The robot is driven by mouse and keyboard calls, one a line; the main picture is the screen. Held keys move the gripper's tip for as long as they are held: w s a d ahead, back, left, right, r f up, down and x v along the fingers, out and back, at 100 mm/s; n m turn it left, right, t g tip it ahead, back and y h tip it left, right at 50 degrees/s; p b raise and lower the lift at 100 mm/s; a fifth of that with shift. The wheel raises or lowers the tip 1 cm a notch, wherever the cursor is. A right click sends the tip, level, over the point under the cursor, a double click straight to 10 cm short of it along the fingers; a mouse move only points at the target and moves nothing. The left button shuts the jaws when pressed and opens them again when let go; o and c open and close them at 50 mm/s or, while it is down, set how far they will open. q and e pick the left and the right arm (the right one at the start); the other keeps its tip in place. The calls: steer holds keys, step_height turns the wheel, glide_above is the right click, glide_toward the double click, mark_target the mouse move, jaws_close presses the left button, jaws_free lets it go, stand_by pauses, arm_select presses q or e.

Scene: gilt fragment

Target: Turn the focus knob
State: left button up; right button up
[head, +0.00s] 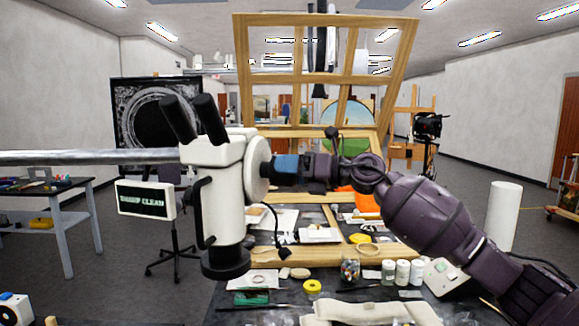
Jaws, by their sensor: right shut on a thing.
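A white stereo microscope (216,165) with black eyepieces hangs from a horizontal metal boom, left of centre in the head view. Its round white focus knob (257,168) sticks out on the right side of its body. My right gripper (279,166), with blue fingers, comes in from the right and is shut on the focus knob. The fingertips meet the knob's outer side, and the exact contact is partly hidden. My left gripper is not in view.
Below is a dark worktable with jars (403,272), a yellow tape roll (312,286) and papers. A tall wooden frame (325,80) stands behind it. A white sign box (146,200) hangs left of the microscope. A white roll (502,215) stands at right.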

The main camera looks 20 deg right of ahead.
stand_by(0.3)
steer(key=o, duration=0.9)
steer(key=shift+o, duration=0.2)
steer(key=shift+d, duration=0.1)
steer(key=b+v, duration=0.2)
steer(key=v, duration=0.8)
steer(key=shift+s+d+b, duration=0.2)
steer(key=shift+d+b, duration=0.1)
stand_by(0.7)
